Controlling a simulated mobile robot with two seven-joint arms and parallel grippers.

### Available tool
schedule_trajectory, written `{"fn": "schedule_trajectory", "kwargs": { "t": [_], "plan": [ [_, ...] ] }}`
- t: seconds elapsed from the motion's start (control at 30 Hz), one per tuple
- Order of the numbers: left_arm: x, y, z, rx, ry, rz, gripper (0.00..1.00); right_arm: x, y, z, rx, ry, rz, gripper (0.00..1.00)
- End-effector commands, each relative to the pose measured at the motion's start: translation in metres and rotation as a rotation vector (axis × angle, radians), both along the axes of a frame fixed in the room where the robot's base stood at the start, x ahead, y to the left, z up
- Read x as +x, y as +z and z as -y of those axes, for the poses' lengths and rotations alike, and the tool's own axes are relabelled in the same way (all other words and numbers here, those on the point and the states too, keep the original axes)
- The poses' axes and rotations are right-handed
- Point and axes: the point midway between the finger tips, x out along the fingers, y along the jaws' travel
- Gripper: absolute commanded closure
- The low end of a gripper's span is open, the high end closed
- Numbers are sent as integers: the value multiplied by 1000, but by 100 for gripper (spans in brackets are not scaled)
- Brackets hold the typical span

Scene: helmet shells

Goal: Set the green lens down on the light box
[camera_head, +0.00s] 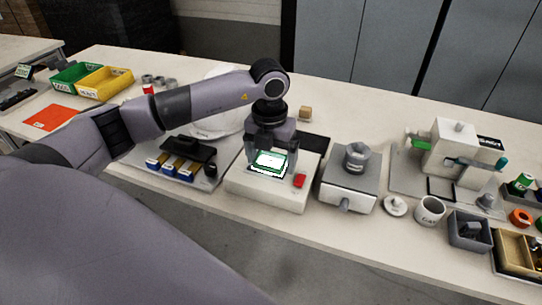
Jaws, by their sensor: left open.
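The light box (264,193) is a low white block at the table's front edge, with a red button (299,181) on its right side. The green lens (270,162) shows as a green-rimmed bright rectangle over the top of the light box, and it appears to lie on the lit panel. My left gripper (271,155) points down over the box, with its fingers open on either side of the lens. I cannot tell whether the fingers touch it. My right gripper is not in view.
Left of the box is a tray with blue and yellow blocks (183,169). Right of it is a grey-topped box with a round cup (357,157). A press-like machine (454,150), a white mug (430,210) and bins (468,231) stand further right. Green and yellow bins (103,83) stand at far left.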

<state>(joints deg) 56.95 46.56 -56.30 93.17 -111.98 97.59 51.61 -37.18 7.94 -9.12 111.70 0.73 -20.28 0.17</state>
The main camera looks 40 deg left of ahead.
Motion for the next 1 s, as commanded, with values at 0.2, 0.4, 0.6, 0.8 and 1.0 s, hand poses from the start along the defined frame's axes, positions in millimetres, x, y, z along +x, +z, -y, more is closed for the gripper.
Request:
{"fn": "schedule_trajectory", "kwargs": {
  "t": [0.2, 0.4, 0.6, 0.8, 1.0],
  "plan": [
    [-5, -14, -6, 18, 5, -24, 0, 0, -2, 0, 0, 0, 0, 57],
    [-5, 11, -5, 19, 6, -16, 0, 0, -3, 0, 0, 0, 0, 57],
    [-5, 51, 0, 10, 2, 0, 0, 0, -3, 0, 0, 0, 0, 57],
    [-6, 72, 3, 8, 0, 4, 0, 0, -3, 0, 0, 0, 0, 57],
    [-6, 76, 3, 7, -1, 5, 0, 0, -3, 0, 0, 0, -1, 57]
  ]
}}
